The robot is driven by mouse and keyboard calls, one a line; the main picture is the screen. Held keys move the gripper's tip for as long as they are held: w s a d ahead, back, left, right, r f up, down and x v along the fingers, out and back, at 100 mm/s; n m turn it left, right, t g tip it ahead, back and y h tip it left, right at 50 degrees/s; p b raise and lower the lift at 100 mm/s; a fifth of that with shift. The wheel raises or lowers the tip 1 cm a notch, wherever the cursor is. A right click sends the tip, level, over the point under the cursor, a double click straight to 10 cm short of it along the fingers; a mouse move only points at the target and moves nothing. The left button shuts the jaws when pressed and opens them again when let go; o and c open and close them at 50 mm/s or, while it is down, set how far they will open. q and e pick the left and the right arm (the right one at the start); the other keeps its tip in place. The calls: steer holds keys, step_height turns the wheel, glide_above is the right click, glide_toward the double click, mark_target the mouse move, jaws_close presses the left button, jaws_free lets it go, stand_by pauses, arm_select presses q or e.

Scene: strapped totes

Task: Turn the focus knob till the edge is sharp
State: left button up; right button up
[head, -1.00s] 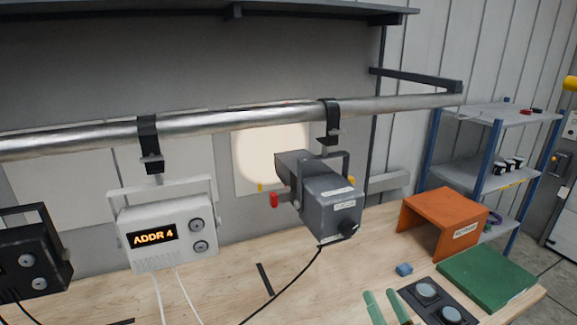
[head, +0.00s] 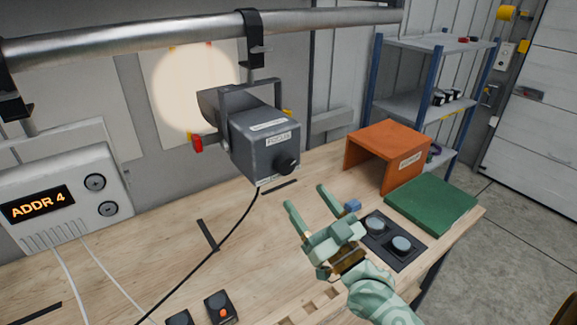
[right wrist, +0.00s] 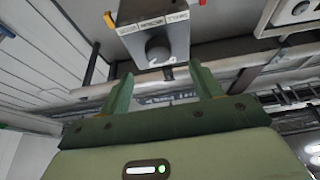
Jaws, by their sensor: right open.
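The grey spotlight (head: 265,145) hangs from the metal pipe by a black clamp. Its black focus knob (head: 287,164) is on the lower part of the face towards me; it also shows in the right wrist view (right wrist: 157,50). The light makes a bright round patch (head: 187,88) on the pale panel behind; how sharp its edge is I cannot tell exactly. My right gripper (head: 305,197) is open and empty, below and apart from the knob, its fingers pointing up towards the lamp. In the right wrist view the knob stands beyond the gap between the fingertips (right wrist: 162,88). My left gripper is out of view.
A white unit showing "ADDR 4" (head: 65,190) hangs at the left. An orange open box (head: 385,155), a green board (head: 430,203) and a black plate with two round pads (head: 390,238) lie on the right of the wooden bench. A black cable (head: 213,250) runs down from the lamp.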

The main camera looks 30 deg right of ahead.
mark_target(288, 170)
steer(key=x, duration=0.3)
steer(key=p+x, duration=0.1)
steer(key=x, duration=0.2)
steer(key=shift+d+r, duration=0.1)
steer(key=shift+d, duration=0.15)
steer(key=shift+x, duration=0.95)
steer(key=shift+w+a, duration=0.15)
steer(key=shift+w, duration=0.2)
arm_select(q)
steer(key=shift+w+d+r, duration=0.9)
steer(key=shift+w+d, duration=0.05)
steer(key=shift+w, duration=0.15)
